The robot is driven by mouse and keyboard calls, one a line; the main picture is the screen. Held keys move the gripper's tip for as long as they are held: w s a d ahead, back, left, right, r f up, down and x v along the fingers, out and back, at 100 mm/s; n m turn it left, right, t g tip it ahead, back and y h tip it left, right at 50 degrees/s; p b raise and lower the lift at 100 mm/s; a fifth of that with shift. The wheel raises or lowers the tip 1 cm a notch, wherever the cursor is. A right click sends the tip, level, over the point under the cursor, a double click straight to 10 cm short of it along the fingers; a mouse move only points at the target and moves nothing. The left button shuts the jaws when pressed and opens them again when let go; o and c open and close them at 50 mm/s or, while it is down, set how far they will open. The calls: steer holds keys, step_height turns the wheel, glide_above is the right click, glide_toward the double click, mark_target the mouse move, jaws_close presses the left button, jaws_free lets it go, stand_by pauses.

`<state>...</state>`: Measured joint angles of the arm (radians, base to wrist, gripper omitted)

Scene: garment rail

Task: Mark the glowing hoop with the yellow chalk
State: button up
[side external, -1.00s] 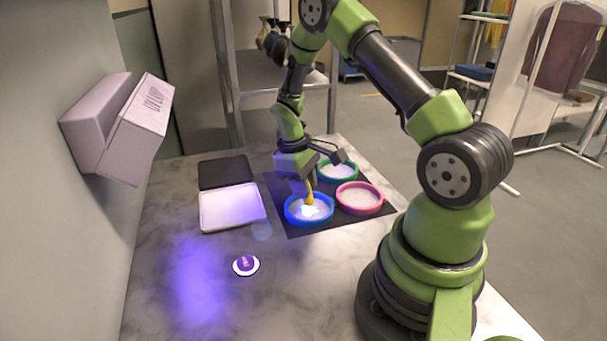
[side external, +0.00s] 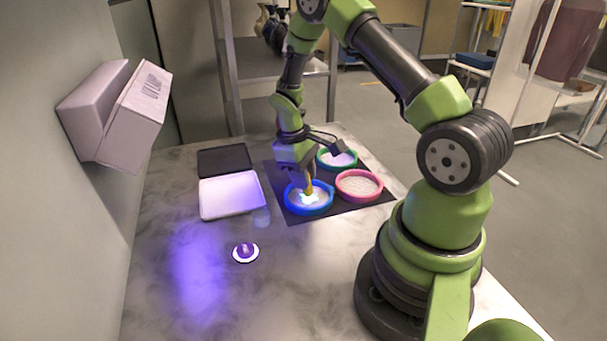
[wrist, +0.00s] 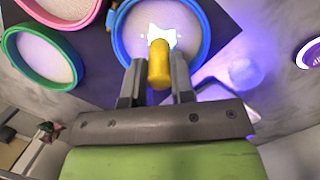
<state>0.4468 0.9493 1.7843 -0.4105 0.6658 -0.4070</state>
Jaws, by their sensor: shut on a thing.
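My gripper (side external: 303,178) is shut on the yellow chalk (wrist: 159,64), which points down over the blue hoop (side external: 290,207). In the wrist view the chalk sits between both fingers, with its rounded end in front of a bright white, jagged glowing patch (wrist: 163,34) inside the blue hoop (wrist: 205,42). The glow shows in the side view as well (side external: 309,198). I cannot tell whether the chalk tip touches the surface. The pink hoop (side external: 359,198) and the green hoop (side external: 324,165) have pale insides without such a patch.
The hoops lie on a dark mat (side external: 300,217). A white tray (side external: 231,196) and a dark tray (side external: 224,160) stand left of it. A purple-topped white disc (side external: 245,253) lies in front. A pale box (side external: 120,115) hangs on the left wall. The front-left counter is clear, with a violet light patch.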

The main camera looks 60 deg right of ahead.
steer(key=shift+f, duration=0.5)
stand_by(0.8)
steer(key=shift+r, duration=3.5)
